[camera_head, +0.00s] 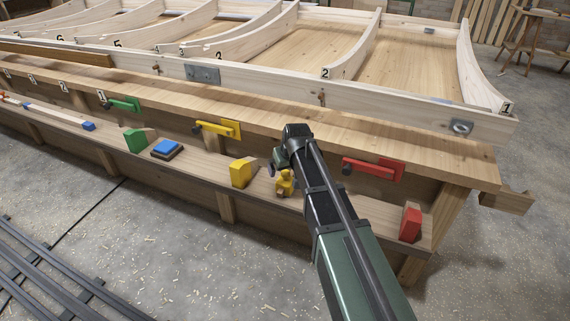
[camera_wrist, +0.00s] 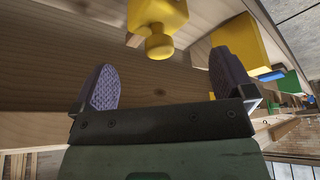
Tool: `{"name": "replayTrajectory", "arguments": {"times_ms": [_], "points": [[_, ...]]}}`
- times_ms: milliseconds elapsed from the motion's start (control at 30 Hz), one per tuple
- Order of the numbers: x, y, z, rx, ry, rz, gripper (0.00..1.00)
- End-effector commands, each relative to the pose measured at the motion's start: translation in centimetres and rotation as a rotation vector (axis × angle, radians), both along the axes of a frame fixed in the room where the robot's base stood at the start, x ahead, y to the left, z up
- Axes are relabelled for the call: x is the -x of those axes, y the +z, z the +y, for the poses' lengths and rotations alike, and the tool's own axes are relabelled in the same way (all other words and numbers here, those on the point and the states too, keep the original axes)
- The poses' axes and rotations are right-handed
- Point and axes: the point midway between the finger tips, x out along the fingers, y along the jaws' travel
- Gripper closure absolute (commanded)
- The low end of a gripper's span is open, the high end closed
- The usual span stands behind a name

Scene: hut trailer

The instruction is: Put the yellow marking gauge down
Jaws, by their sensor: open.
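The yellow marking gauge (camera_head: 286,182) is small, with a rounded knob. It appears to rest on the lower shelf (camera_head: 207,168) of the workbench, just right of a yellow block (camera_head: 240,172). My gripper (camera_head: 278,163) is beside it, and my arm partly covers that spot. In the wrist view my gripper (camera_wrist: 162,78) has its two purple-grey fingers wide apart with nothing between them. The gauge (camera_wrist: 158,18) shows beyond the fingertips, cut off by the top edge, its knob facing my gripper. The yellow block (camera_wrist: 238,38) is partly behind the right finger.
A red block (camera_head: 411,223), a green block (camera_head: 135,140) and a blue-topped block (camera_head: 167,149) stand along the shelf. Red (camera_head: 372,168), yellow (camera_head: 217,129) and green (camera_head: 122,104) handles project from the bench front above. Dark metal bars (camera_head: 45,275) lie on the floor.

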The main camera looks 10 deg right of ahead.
Motion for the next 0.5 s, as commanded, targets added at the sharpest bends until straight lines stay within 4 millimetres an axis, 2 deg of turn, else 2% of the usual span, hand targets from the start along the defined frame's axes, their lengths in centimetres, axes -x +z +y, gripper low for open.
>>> {"name": "replayTrajectory", "arguments": {"times_ms": [33,200,400,467,500], "points": [[0.8,2.8,-0.1,0.000,0.000,0.000,0.00],[2.1,5.7,-0.3,0.000,-0.001,0.000,0.00],[2.8,5.7,-0.4,0.000,-0.002,0.005,0.00],[5.0,5.4,-0.3,0.000,-0.013,0.038,0.00],[7.7,5.2,-0.1,0.001,-0.025,0.078,0.00]]}}
